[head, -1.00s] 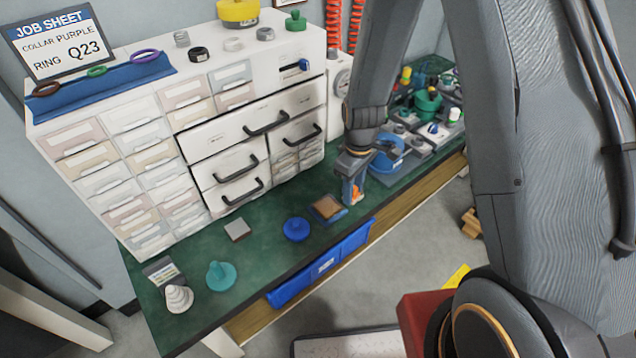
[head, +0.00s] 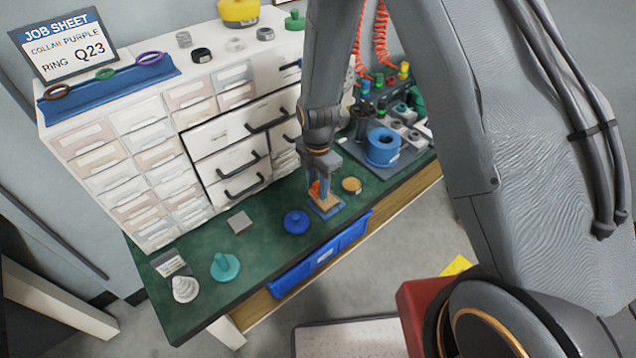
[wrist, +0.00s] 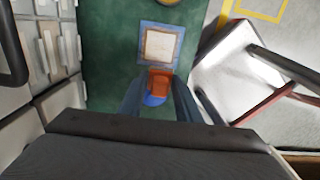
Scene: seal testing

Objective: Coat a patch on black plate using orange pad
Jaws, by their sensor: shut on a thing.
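My gripper (head: 319,190) is shut on the orange pad (wrist: 159,80), which has a blue part (wrist: 153,100) at its near end. The pad also shows as a small orange patch (head: 314,189) in the head view. It is over or at the near edge of a blue-framed tray (wrist: 144,42) with a tan surface; contact is unclear. That tray (head: 334,212) is near the bench's front edge in the head view.
A blue knobbed disc (head: 296,222) lies between plate and tray. A round tan-topped piece (head: 352,185) is right of my gripper. White drawers (head: 225,150) rise behind.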

